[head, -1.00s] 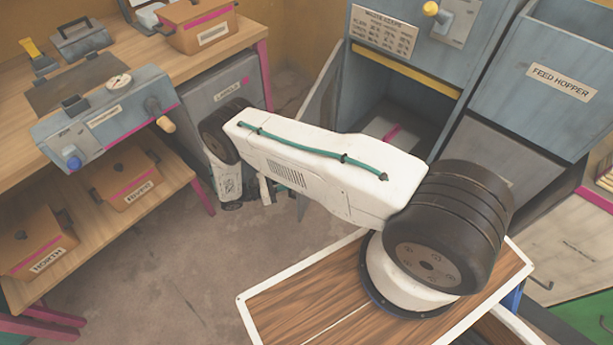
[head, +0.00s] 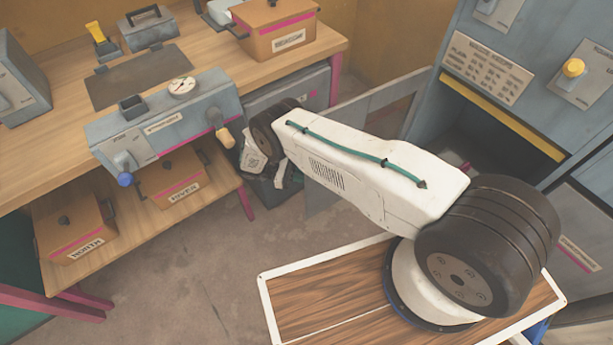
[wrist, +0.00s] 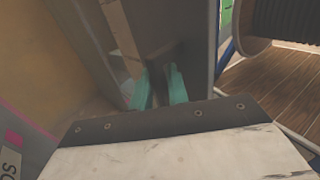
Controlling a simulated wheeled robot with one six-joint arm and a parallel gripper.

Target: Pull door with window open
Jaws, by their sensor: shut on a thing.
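The door with window (head: 325,192) is a grey framed panel with a see-through pane. In the head view it stands swung out from the blue-grey cabinet (head: 490,75), partly behind my white arm. The cabinet's dark opening shows beside it. In the wrist view the door's grey panel (wrist: 185,35) rises just beyond my gripper (wrist: 159,88). The two teal fingers are closed on a dark part of the door, seemingly its handle, which is mostly hidden between them. In the head view my arm hides most of the gripper.
A wooden workbench (head: 60,150) with a grey gauge device (head: 165,120) and orange boxes stands at the left. A grey cabinet (head: 290,95) is under its right end. Bare floor (head: 190,275) lies between bench and my base.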

